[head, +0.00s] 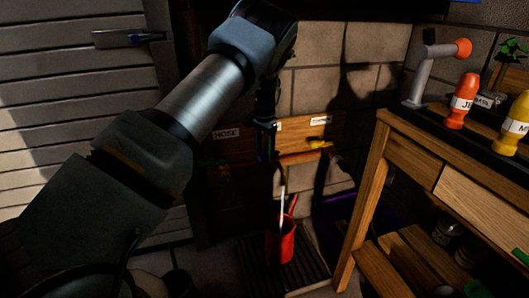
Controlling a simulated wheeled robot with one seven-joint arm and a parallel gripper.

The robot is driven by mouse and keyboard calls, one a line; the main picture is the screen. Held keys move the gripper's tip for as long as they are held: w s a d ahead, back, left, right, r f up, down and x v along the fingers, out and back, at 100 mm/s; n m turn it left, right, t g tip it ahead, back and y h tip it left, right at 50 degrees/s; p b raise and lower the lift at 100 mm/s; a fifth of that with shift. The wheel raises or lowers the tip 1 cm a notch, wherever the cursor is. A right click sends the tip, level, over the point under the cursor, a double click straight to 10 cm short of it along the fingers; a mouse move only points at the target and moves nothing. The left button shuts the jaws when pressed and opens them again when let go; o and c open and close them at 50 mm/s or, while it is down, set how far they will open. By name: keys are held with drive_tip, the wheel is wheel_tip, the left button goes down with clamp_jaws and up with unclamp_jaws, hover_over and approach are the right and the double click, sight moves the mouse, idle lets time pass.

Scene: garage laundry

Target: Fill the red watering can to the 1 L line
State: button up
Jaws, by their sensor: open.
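The red watering can (283,245) stands upright on a dark slatted grate on the floor, below the wall board. A thin pale streak (282,194) runs down to its top; it looks like water, but I cannot tell for certain. The can's 1 L line and its water level cannot be made out. A yellow tap handle (318,143) sits on the board, under a small white label that is too small to read surely. My gripper (267,150) is open, pointing down in front of the board, left of the yellow handle and above the can. Its fingertips are dark and hard to see.
A "HOSE" label (227,133) marks the left of the wooden board (258,151). A wooden workbench (410,140) on the right carries orange and yellow bottles (463,101) and a grey stand with an orange end. A purple container (340,208) stands behind its leg. The grate (250,265) surrounds the can.

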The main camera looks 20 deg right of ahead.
drive_tip(key=shift+f, duration=0.25)
clamp_jaws()
idle(0.4)
idle(0.9)
